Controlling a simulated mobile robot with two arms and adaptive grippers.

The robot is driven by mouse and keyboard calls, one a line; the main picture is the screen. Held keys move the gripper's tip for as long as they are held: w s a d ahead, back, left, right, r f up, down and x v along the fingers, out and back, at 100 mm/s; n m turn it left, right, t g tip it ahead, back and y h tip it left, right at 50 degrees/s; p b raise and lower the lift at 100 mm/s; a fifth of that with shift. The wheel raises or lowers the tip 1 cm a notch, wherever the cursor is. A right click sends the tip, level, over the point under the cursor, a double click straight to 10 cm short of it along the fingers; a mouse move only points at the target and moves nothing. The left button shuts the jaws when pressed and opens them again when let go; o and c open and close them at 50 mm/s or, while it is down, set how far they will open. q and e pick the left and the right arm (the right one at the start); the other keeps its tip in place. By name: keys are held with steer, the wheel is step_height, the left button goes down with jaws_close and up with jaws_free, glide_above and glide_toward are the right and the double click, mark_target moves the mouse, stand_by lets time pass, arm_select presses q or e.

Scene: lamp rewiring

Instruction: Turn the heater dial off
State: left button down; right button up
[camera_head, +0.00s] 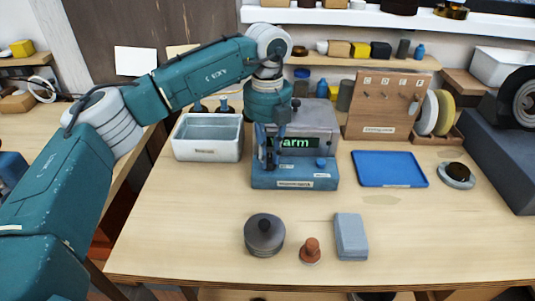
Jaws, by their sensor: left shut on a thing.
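The heater (318,181) is a blue and grey box standing at the back middle of the table. Its green display (300,142) shows "arm", with the start of the word covered by my gripper. My left gripper (269,163) points down at the left part of the heater's front, fingers closed. The dial appears to be between the fingers; it is mostly hidden, so its setting cannot be read. A small light knob or mark (321,163) shows on the front at the right. My right gripper is not in view.
A grey-white basin (208,154) stands close left of the heater. A blue tray (390,169) lies to the right, with a tool board (383,105) behind. A dark round lidded pot (264,235), a brown stamp-like piece (310,251) and a grey block (351,237) stand in front.

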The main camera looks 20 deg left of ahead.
mark_target(268, 158)
arm_select(q)
steer(key=shift+w+r, duration=0.1)
steer(key=c, duration=1.6)
jaws_free()
steer(key=shift+o, duration=0.2)
step_height(268, 158, up, 12)
